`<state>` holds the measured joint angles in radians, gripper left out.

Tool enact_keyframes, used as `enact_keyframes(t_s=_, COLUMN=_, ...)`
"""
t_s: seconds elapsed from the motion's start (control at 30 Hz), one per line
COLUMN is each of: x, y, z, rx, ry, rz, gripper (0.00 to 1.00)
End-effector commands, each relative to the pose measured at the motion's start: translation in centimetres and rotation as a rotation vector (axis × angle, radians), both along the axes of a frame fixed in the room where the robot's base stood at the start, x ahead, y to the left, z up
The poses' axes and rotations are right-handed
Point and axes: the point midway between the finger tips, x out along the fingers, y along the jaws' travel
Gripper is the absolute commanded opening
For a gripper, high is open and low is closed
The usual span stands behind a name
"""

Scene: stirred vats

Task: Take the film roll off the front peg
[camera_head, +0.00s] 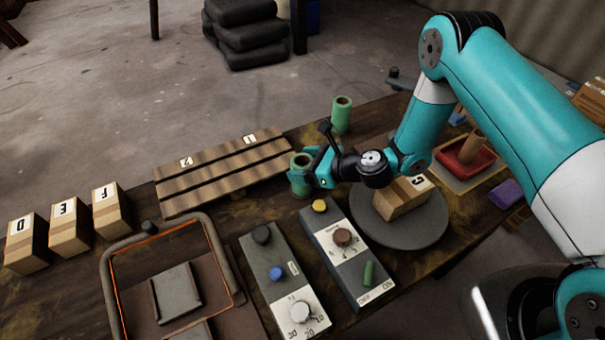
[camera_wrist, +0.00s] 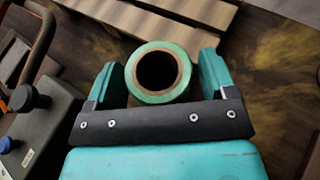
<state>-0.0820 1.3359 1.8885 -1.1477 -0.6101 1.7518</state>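A green film roll (camera_head: 301,176) stands upright near the right end of the slatted wooden rack. In the wrist view the same roll (camera_wrist: 133,83) shows its open top, with a brown core and a dark hollow. No peg can be made out inside it. My gripper (camera_head: 312,178) is at this roll, and in the wrist view its two fingers (camera_wrist: 160,78) stand on either side of it. A narrow gap shows at the right finger; contact on the left is unclear. A second green roll (camera_head: 341,116) stands farther back.
Two control boxes with knobs (camera_head: 283,283) (camera_head: 345,250) sit in front of the roll. The slatted rack (camera_head: 222,174) lies left. Boxes D, E and F stand far left.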

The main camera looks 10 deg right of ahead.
Motion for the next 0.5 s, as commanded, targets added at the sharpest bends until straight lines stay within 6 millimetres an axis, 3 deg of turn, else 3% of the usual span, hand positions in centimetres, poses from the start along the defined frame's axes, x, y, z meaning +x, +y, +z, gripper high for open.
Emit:
enact_keyframes(t_s=0.03, x=0.0, y=0.0, z=0.01, rx=0.0, ry=0.0, rz=0.0, gripper=0.66)
enact_keyframes(t_s=0.2, x=0.0, y=-0.03, z=0.02, rx=0.0, ry=0.0, rz=0.0, gripper=0.32)
enact_keyframes(t_s=0.5, x=0.04, y=-0.02, z=0.35, rx=0.002, ry=-0.001, rz=0.0, gripper=0.32)
